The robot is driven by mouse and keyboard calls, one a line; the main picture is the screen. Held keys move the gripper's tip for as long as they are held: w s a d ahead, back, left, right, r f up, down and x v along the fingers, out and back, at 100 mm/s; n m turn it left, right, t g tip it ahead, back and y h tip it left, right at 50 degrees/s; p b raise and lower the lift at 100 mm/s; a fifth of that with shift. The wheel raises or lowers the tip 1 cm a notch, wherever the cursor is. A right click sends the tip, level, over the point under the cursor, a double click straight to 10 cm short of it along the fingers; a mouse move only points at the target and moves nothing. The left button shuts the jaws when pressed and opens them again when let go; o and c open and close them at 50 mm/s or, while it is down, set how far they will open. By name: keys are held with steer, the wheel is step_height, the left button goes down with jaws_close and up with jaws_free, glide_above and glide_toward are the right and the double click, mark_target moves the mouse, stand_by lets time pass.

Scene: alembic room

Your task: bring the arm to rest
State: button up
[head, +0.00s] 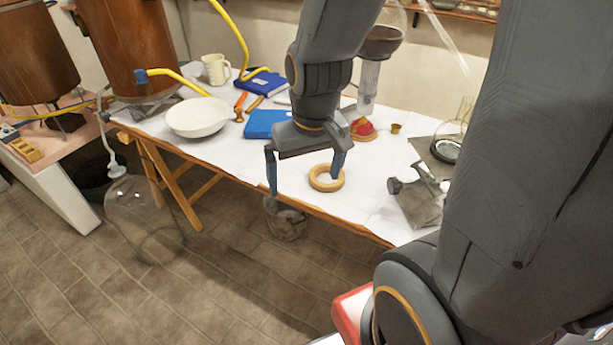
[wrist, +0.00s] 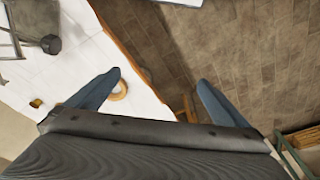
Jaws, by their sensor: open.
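My gripper (head: 305,178) is open and empty in the head view, its two blue-grey fingers wide apart and pointing down near the front edge of the white-topped table (head: 372,200). A wooden ring (head: 326,178) lies beside the right finger in the picture; I cannot tell the height of the finger above the table. In the wrist view my gripper (wrist: 160,82) also shows open, with nothing between the fingers. The ring (wrist: 119,90) shows there beside the left finger, and brown floor tiles lie beyond the table edge.
A white bowl (head: 198,117), a blue book (head: 268,122), a red-topped object (head: 362,129) and a grey metal clamp-like thing (head: 418,185) stand around the gripper. A large glass flask (head: 143,220) stands on the floor at left.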

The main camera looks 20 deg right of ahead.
steer(key=shift+s+a+r, duration=0.1)
steer(key=shift+s, duration=0.3)
steer(key=shift+g, duration=0.3)
step_height(320, 180, down, 4)
steer(key=b, duration=0.3)
steer(key=shift+b, duration=0.3)
